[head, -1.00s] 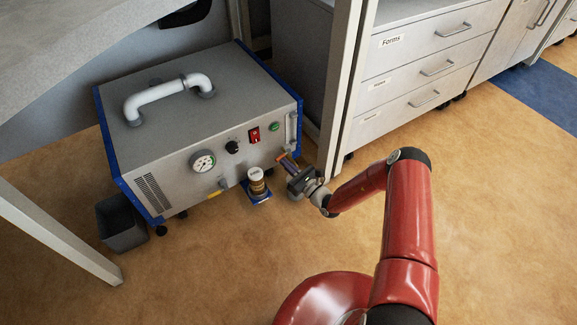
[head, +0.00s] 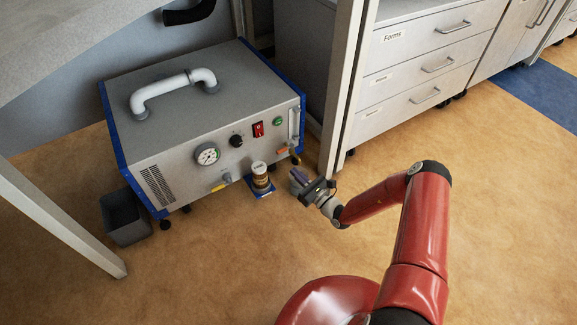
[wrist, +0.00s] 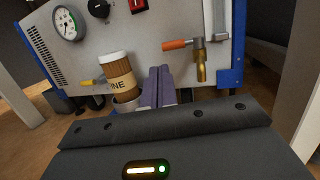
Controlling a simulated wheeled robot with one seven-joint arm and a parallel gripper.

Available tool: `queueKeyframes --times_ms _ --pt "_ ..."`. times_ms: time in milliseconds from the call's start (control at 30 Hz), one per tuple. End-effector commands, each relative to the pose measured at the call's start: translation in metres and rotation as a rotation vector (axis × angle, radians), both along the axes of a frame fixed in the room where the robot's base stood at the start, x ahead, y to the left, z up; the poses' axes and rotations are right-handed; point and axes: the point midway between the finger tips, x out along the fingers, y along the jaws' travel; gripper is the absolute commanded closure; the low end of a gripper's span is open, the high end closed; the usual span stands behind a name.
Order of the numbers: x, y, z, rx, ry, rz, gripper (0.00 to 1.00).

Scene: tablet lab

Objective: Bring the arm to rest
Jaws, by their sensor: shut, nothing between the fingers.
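My gripper (head: 296,180) is shut and empty, in front of the right end of a grey machine (head: 190,130) with blue edges. In the wrist view its two purple-grey fingers (wrist: 158,86) lie together and point toward the machine's front. A brass valve (wrist: 201,66) with an orange handle (wrist: 175,44) is beyond the fingers, up and to their right, apart from them in the head view. My arm is bent and reaches in from the right.
A table leg (head: 343,100) and drawers (head: 420,65) are to the right. A grey bin (head: 125,217) is at left. Open floor lies in front.

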Motion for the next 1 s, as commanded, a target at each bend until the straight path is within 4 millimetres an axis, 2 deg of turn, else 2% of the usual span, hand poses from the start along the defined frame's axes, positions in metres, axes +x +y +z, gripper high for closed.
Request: queueKeyframes --times_ms 100,300,700,767,867,1000 --pt "-0.023 -0.016 -0.005 0.002 0.003 -0.003 1.0" --pt "-0.047 -0.03 -0.01 0.002 0.002 -0.002 1.0" --pt "-0.055 -0.035 -0.01 -0.003 -0.005 0.005 1.0" --pt "-0.054 -0.034 -0.002 -0.016 -0.02 0.028 1.0" --pt "-0.054 -0.029 0.025 -0.064 -0.071 0.112 1.0" --pt "-0.063 -0.019 0.083 -0.188 -0.182 0.304 1.0"
